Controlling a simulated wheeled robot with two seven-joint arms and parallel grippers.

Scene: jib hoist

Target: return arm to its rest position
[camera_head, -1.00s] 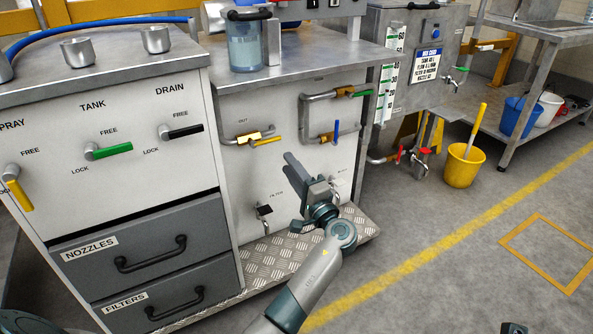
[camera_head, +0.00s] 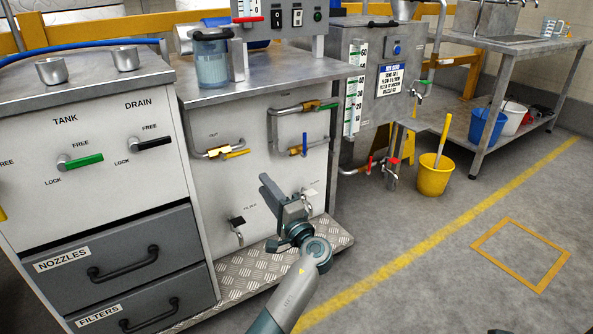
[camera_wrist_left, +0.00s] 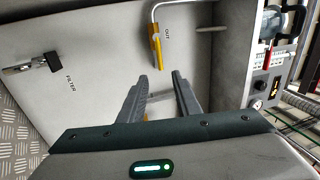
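My left gripper (camera_head: 273,192) is in front of the lower part of the white panel of the middle cabinet (camera_head: 205,185). Its fingers are apart and nothing shows between them. In the left wrist view the two grey fingers (camera_wrist_left: 162,82) point toward the panel, near the yellow-handled OUT valve (camera_wrist_left: 157,45). I cannot tell whether they touch anything. In the head view the gripper is below that OUT valve (camera_head: 225,153) and to the right of the black-handled FILTER tap (camera_head: 236,221).
A left cabinet has a green TANK handle (camera_head: 80,161), a black DRAIN handle (camera_head: 152,143) and drawers (camera_head: 130,255). A valve with a blue handle (camera_head: 304,144) is on the middle panel. A yellow bucket (camera_head: 434,178) stands on the floor at right. The floor (camera_head: 400,285) at lower right is clear.

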